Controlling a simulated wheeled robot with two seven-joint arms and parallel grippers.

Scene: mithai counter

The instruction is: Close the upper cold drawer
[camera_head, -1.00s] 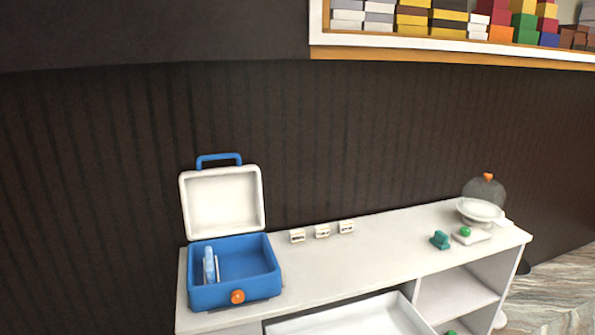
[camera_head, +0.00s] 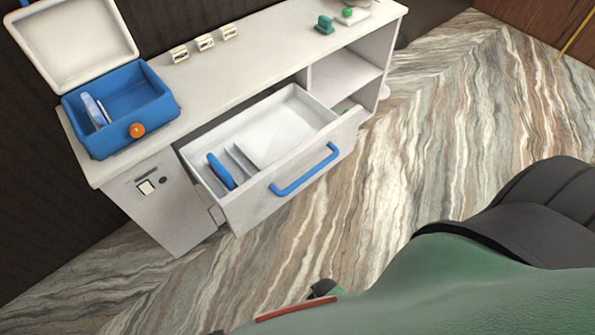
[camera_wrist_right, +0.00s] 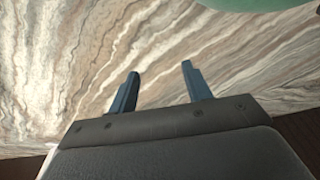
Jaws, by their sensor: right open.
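The upper cold drawer (camera_head: 253,202) stands pulled out of the white counter in the head view. Its blue bar handle (camera_head: 305,171) is on the front face. Inside lie a blue flat item (camera_head: 221,171) and thin grey dividers at the left end; the rest of the inside that shows is white and bare. My right gripper (camera_wrist_right: 160,80) shows in the right wrist view, its two fingers apart with nothing between them and only marble floor beyond. It is away from the drawer. My left gripper is not in view.
An open blue cool box (camera_head: 120,108) with an orange knob sits on the counter top (camera_head: 235,62). Open shelves (camera_head: 343,75) are right of the drawer. The marble floor (camera_head: 440,130) before it is clear.

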